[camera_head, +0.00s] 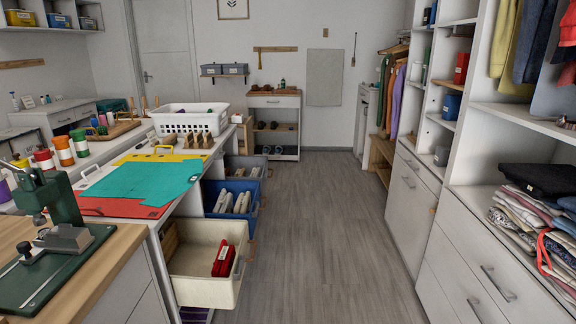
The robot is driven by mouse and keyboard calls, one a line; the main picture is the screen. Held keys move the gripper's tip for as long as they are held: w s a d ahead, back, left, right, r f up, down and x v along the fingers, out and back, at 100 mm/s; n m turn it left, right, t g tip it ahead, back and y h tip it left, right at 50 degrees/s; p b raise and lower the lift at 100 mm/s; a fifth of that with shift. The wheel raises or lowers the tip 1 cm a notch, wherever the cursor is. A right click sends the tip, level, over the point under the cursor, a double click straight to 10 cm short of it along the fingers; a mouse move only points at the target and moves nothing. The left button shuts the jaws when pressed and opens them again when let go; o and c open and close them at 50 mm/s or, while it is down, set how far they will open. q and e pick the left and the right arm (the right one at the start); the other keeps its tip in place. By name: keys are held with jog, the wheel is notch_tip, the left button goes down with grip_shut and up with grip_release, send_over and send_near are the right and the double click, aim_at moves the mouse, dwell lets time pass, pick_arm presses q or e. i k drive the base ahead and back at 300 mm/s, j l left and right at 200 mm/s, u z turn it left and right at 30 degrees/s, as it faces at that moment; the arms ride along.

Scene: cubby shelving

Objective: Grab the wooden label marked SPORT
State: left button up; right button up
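I cannot make out a wooden label that reads SPORT; any lettering is too small to read. A small tan patch (432,211) shows on the front of the white cabinet at right, and I cannot tell what it is. Several small wooden pieces (197,139) stand on the work table behind the coloured sheets, with no readable text. Neither of my grippers is in view.
A green press (58,205) stands on a wooden top at front left. A cream drawer (203,288) and a blue drawer (215,189) stick out into the aisle. Shelving with folded clothes (530,215) lines the right. The grey floor (320,220) between is clear.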

aim_at(199, 137)
jog(key=i+u, duration=0.1)
jog(key=i, duration=0.5)
jog(key=i+l+u, duration=0.1)
jog(key=i, duration=0.5)
jog(key=i+l+u, duration=0.1)
jog(key=i, duration=0.5)
jog(key=i+l+u, duration=0.15)
jog(key=i, duration=0.45)
jog(key=i+l+u, duration=0.5)
jog(key=u, duration=0.2)
jog(key=l+u, duration=0.2)
jog(key=u, duration=0.15)
